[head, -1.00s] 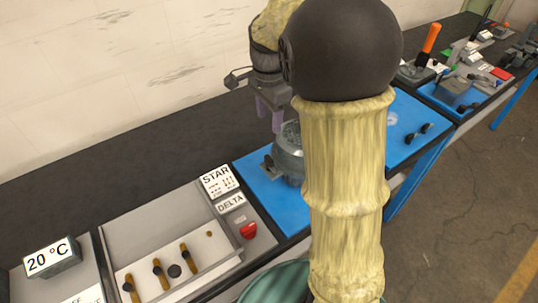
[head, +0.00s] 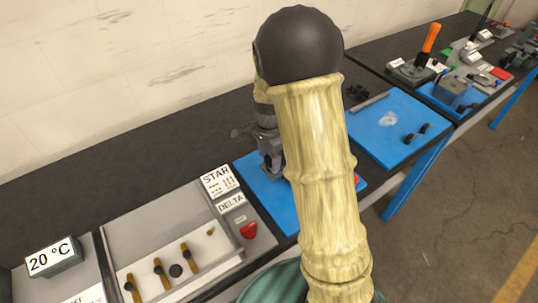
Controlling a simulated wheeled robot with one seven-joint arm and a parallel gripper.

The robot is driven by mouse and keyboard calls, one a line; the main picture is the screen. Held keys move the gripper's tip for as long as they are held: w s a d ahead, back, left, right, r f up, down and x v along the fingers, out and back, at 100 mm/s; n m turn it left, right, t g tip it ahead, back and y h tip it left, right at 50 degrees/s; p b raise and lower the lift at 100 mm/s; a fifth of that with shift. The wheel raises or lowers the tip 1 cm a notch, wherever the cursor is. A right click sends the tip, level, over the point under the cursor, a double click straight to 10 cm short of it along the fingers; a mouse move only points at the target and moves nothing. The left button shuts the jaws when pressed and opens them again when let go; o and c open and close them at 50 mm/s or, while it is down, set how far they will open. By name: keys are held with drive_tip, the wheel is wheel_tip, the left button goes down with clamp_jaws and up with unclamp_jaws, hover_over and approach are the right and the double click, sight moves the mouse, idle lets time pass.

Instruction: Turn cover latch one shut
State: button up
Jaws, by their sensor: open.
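My gripper (head: 270,165) is low over the left part of the blue board (head: 256,193), partly hidden behind my own arm. Its jaws are open, but what lies between them cannot be made out. Cover latch one cannot be picked out in the head view. My arm covers the middle of the blue board, where a grey round housing stood in view earlier. Whether the gripper touches anything there is hidden.
A blue panel (head: 405,148) with small black parts (head: 417,132) lies right of my arm. Left is a grey panel with STAR (head: 216,181) and DELTA labels and a red button (head: 249,231). An orange-handled lever (head: 430,40) stands at the back right. The wall runs behind the bench.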

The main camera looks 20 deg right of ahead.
drive_tip(key=c, duration=1)
drive_tip(key=shift+n, duration=0.4)
drive_tip(key=n, duration=0.3)
drive_tip(key=shift+a+r, duration=0.1)
drive_tip(key=n, duration=0.5)
drive_tip(key=shift+p, duration=0.3)
drive_tip(key=n, duration=0.4)
drive_tip(key=shift+s+a, duration=0.1)
drive_tip(key=shift+s, duration=0.05)
drive_tip(key=n+p, duration=0.1)
drive_tip(key=n, duration=0.4)
